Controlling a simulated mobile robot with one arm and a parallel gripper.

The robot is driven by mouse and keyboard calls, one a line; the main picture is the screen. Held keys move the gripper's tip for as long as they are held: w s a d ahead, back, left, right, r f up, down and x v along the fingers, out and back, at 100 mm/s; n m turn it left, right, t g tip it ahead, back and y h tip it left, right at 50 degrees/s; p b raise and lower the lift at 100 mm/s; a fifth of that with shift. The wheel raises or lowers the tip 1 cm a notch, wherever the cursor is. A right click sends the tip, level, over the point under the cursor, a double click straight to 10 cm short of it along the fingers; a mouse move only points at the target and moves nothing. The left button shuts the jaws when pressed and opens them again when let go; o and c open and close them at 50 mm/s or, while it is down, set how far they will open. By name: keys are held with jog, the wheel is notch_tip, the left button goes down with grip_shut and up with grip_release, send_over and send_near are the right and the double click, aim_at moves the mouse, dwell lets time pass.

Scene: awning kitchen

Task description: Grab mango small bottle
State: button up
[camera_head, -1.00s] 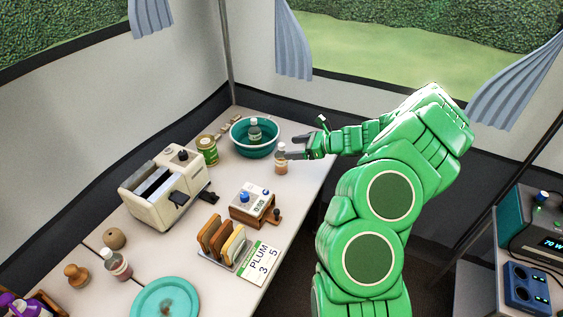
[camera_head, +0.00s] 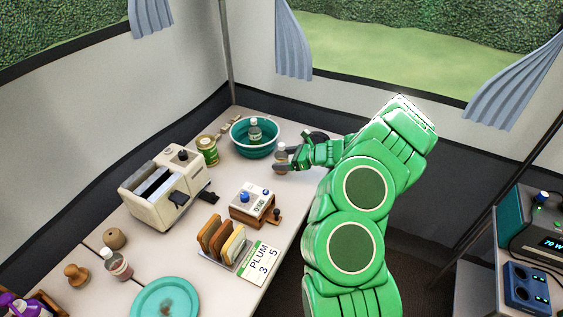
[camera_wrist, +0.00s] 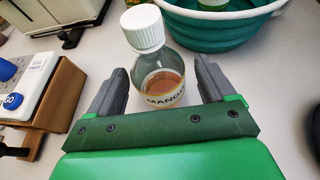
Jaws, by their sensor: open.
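The mango small bottle (camera_wrist: 160,72) has a white cap, a clear body with orange-brown contents and a label reading MANGO. It stands upright on the table. In the head view the bottle (camera_head: 281,156) is near the table's right edge, in front of the teal basin. My gripper (camera_wrist: 160,84) is open, with one grey finger on each side of the bottle's lower body. A small gap shows between the fingers and the bottle in the wrist view. In the head view my gripper (camera_head: 284,162) is low at the bottle and partly hides it.
A teal basin (camera_head: 238,140) holding another bottle (camera_head: 255,134) stands behind the mango bottle. A green can (camera_head: 207,150), a toaster (camera_head: 158,190) and a timer on a wooden block (camera_head: 252,203) stand to the left. Bare table lies between timer and bottle.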

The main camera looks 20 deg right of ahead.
jog(key=shift+x, duration=1.35)
jog(key=shift+c, duration=0.5)
jog(key=c, duration=1)
jog(key=shift+r, duration=0.1)
notch_tip(320, 180, up, 10)
jog(key=shift+f, duration=0.15)
